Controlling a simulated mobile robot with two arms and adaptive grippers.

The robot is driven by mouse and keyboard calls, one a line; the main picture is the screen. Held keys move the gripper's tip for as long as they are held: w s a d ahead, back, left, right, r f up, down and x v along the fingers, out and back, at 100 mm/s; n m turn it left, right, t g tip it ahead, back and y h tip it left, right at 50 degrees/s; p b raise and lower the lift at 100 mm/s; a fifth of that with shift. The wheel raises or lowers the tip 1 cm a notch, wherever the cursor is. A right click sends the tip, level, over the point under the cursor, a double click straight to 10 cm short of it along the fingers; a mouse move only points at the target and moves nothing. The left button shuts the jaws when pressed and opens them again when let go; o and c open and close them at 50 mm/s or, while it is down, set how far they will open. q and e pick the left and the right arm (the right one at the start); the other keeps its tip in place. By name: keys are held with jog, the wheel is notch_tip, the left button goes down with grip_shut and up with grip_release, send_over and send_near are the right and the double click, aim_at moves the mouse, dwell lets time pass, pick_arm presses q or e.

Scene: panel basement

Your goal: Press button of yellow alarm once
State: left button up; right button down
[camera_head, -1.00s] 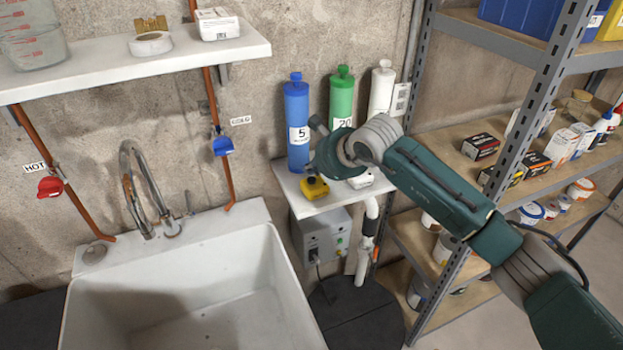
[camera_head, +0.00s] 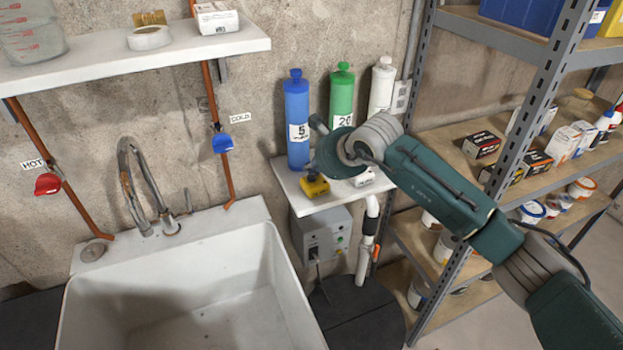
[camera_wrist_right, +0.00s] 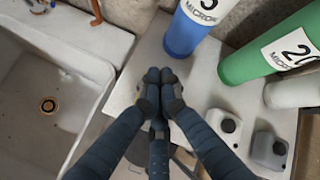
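The yellow alarm (camera_head: 314,187) sits at the front left of the small white shelf (camera_head: 345,198), below the blue bottle. My right gripper (camera_head: 336,153) is just above and beside it in the head view and partly covers the shelf. In the right wrist view the fingertips of my right gripper (camera_wrist_right: 159,82) are together, with nothing seen between them, over the shelf's left edge. The yellow alarm does not show in that view. Whether the fingers touch it cannot be told. My left gripper is not in view.
Blue (camera_head: 297,120), green (camera_head: 342,92) and white (camera_head: 382,88) bottles stand behind the gripper. The sink (camera_head: 190,285) is to the left, a metal rack (camera_head: 540,110) to the right, and a grey box (camera_head: 322,236) below.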

aim_at(312, 179)
jog(key=shift+f+b, duration=0.55)
jog(key=shift+b, duration=0.05)
dwell(0.8)
jog(key=shift+r, duration=0.85)
jog(key=shift+r+p, duration=0.95)
jog(key=shift+r, duration=1.6)
